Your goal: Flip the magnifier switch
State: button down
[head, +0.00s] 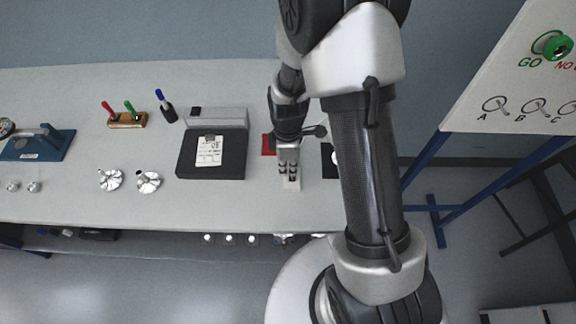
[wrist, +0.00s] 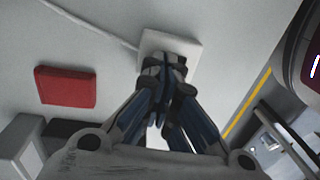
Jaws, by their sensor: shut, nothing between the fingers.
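A pale square switch box (wrist: 188,47) with a white cord (wrist: 92,22) lies on the bench in the wrist view; I take it as the magnifier switch. In the head view its pale front part (head: 291,185) shows just below the fingers. My gripper (wrist: 166,66) is shut and empty, pointing down, with its fingertips over the box. It also shows in the head view (head: 289,174). The fingers hide the middle of the box, so I cannot tell the switch's position or whether they touch it. The magnifier itself is not clearly visible.
A red block (wrist: 65,87) lies left of the box. A black case (head: 184,154) with a paper label stands further left, then a pen holder (head: 127,125) and metal parts (head: 110,180). The bench's yellow-marked edge (wrist: 246,105) is close on the right in the wrist view.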

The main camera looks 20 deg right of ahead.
jog(key=shift+s, duration=0.1)
jog(key=shift+s+a+r, duration=0.2)
jog(key=shift+s+a, duration=0.05)
jog(key=shift+s, duration=0.4)
jog(key=shift+w+r+p, duration=0.15)
jog(key=shift+r+p, duration=0.3)
jog(key=shift+p, duration=0.05)
notch_tip(320, 180, up, 13)
jog(key=w+p, duration=0.2)
jog(key=p, duration=0.2)
jog(key=shift+w+d+p, duration=0.25)
jog(key=shift+d+p, duration=0.1)
jog(key=shift+d, duration=0.1)
